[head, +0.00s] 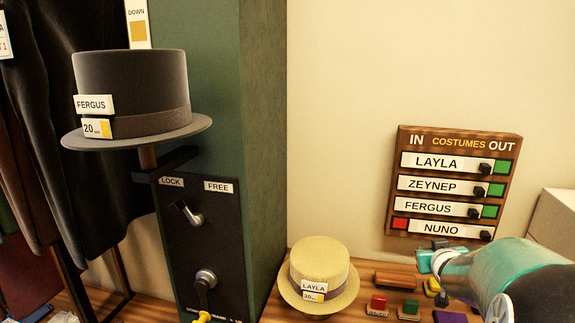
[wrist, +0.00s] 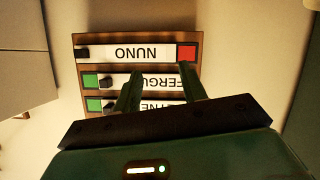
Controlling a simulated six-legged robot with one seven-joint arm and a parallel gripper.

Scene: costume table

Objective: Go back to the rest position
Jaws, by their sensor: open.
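My gripper (head: 440,258) is in the lower right of the head view, just below the wooden costumes board (head: 395,200). In the wrist view my gripper (wrist: 160,72) is open, its two fingers apart with nothing between them. The board shows upside down there, behind the fingers, which partly cover the FERGUS and ZEYNEP rows. On the board, the NUNO row's knob (head: 487,235) is at the far right and a red patch (head: 400,223) shows at its left. The LAYLA, ZEYNEP and FERGUS rows show green patches at their right ends.
A tan straw hat (head: 320,258) tagged LAYLA sits on the wooden table, left of several small coloured blocks. A dark hat (head: 130,90) tagged FERGUS rests on a peg beside a green cabinet (head: 262,130). A pale box (head: 555,225) stands at the right edge.

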